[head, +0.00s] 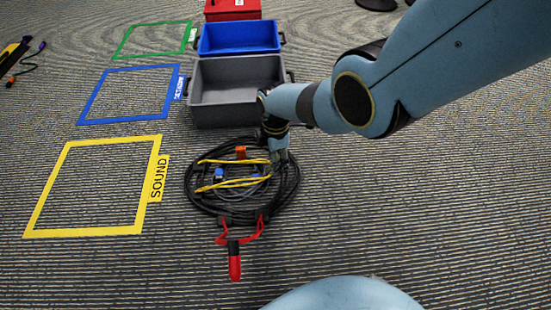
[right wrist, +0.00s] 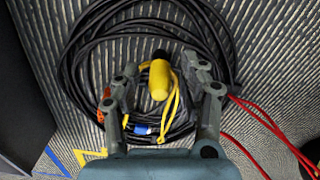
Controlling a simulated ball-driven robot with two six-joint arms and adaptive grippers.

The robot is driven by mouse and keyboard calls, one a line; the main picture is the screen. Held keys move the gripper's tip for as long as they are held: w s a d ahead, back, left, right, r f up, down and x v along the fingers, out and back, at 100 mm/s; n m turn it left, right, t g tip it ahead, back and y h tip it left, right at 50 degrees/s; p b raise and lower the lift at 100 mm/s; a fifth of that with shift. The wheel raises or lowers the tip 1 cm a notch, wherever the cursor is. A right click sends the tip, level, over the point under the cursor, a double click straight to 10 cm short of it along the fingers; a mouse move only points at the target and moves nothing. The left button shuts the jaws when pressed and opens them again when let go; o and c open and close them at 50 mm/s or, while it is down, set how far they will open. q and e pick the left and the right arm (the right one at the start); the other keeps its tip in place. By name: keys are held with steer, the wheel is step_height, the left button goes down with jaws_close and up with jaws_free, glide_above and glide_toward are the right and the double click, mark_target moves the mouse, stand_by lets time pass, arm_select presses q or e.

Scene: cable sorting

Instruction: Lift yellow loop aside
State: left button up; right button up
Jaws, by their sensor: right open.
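The yellow loop (head: 207,187) lies in the pile on the floor, within the ring of coiled black cable (head: 190,190). My right gripper (head: 279,160) points down over the right side of this coil. In the right wrist view, the open fingers of my right gripper (right wrist: 162,76) stand on either side of a yellow connector (right wrist: 159,82) with a black end. The yellow loop's strands (right wrist: 176,100) run beside that connector. I cannot tell whether the fingers touch it. My left gripper is not in view.
Blue (head: 219,174) and orange (head: 241,152) connectors sit in the coil. A red cable (head: 262,229) and red-tipped plug (head: 235,265) lie in front. The grey bin (head: 237,113) stands behind, then the blue bin (head: 240,52). The SOUND square (head: 92,233) is empty.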

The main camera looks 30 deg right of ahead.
jaws_close()
steer(key=shift+r, duration=0.1)
stand_by(0.5)
